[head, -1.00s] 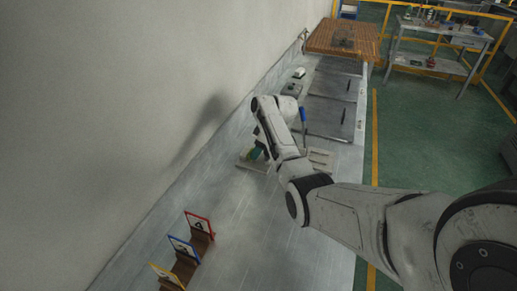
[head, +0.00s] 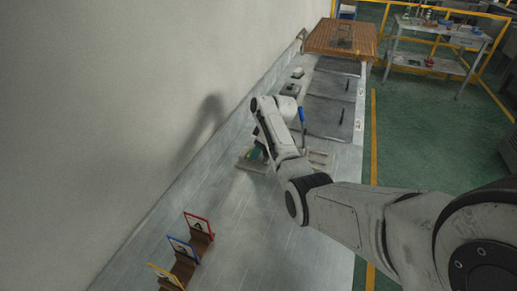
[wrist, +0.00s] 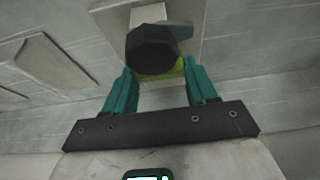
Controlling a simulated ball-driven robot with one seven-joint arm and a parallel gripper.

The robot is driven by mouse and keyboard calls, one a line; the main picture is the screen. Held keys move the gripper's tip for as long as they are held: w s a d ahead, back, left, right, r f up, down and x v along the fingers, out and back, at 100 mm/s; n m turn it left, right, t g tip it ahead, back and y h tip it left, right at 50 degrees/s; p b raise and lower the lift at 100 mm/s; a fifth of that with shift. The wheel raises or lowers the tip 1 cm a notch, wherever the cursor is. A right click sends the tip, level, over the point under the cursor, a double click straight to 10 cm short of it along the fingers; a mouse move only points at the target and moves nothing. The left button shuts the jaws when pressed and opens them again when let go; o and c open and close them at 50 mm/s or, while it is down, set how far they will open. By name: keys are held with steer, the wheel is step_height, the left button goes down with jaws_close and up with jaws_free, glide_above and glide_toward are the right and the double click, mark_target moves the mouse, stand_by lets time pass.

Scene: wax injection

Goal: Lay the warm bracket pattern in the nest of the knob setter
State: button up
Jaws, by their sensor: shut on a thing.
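My gripper (wrist: 160,76) has teal fingers shut on a small yellow-green piece (wrist: 178,71), which I take as the bracket pattern. Most of it is hidden behind a dark round part (wrist: 152,50) of the knob setter. Beyond that is the setter's pale base (wrist: 186,13); I cannot tell whether the pattern touches it, and the nest is not clearly visible. In the head view my gripper (head: 257,153) is low over the bench, partly hidden by my arm. The setter's pale base (head: 246,164) shows beside it, and a blue handle (head: 301,115) stands behind my wrist.
Another pale plate (head: 321,160) lies right of my wrist. Dark panels (head: 328,110) and a wooden slatted top (head: 341,38) lie farther along the bench. Brown stands with red, blue and yellow frames (head: 185,262) are nearer. The wall runs close along the left.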

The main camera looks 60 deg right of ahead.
steer(key=shift+f+b, duration=0.7)
steer(key=shift+f, duration=0.25)
steer(key=o, duration=1.1)
steer(key=v, duration=1.1)
steer(key=shift+b, duration=0.35)
steer(key=shift+f, duration=0.1)
